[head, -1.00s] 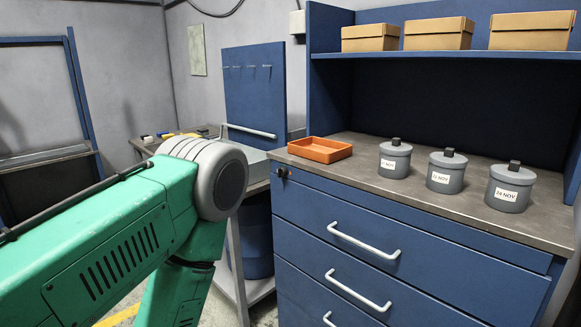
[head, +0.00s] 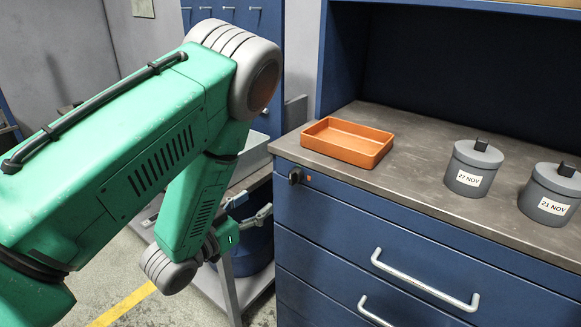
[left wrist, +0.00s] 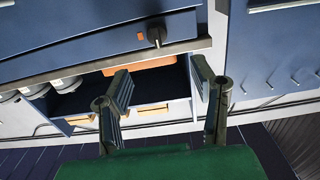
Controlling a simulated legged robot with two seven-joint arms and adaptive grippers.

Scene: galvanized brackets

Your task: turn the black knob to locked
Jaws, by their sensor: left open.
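The black knob (head: 295,175) sits at the upper left corner of the blue cabinet front, with a small orange mark on the panel to its right. It also shows in the left wrist view (left wrist: 156,36), which looks upside down. I cannot tell which setting it points to. My left gripper (head: 252,208) is open and empty, to the left of the knob and a little lower in the head view, not touching it. In the left wrist view its two fingers (left wrist: 160,76) are spread, with the knob beyond them. My right gripper is not in view.
An orange tray (head: 347,140) lies on the worktop above the knob. Grey lidded canisters (head: 473,168) stand to its right. Drawer handles (head: 424,281) project from the cabinet front. A low shelf frame (head: 222,285) stands left of the cabinet.

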